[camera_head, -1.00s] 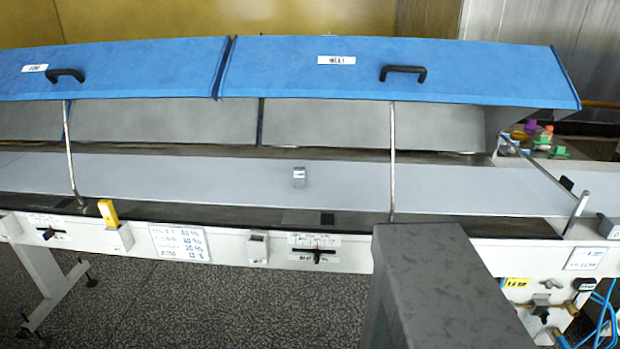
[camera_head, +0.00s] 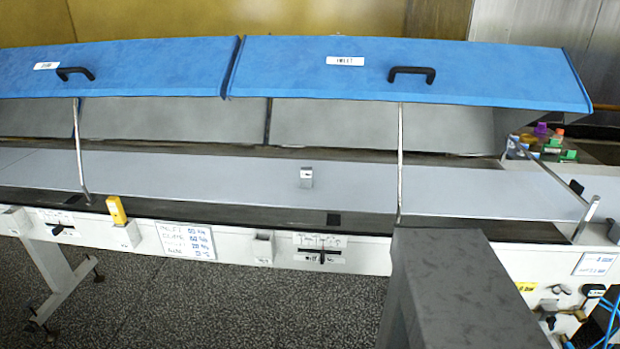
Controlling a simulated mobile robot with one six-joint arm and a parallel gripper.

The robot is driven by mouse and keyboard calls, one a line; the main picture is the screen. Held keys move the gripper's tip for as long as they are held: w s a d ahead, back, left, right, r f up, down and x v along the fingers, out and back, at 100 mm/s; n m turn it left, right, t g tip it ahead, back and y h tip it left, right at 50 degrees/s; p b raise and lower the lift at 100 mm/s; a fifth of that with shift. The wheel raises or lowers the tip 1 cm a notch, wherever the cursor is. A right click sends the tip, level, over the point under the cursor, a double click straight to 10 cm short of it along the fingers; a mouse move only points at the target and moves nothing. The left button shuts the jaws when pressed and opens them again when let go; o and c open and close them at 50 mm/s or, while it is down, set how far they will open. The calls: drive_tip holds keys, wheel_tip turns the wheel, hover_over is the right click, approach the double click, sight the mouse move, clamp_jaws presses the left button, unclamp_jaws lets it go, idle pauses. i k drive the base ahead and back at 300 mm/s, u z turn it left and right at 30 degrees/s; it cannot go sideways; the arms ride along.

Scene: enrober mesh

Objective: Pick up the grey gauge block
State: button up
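My gripper is not in view.
Raised blue covers (camera_head: 400,75) with black handles overhang the back of the belt. A thin metal strut (camera_head: 400,160) stands right of the block, another (camera_head: 79,150) far left. A yellow object (camera_head: 116,210) sits on the front rail. Several colored bottles (camera_head: 545,142) stand at back right.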

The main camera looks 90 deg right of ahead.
sight(306, 172)
drive_tip(key=z, duration=1)
drive_tip(key=i, duration=1)
drive_tip(key=u, duration=0.1)
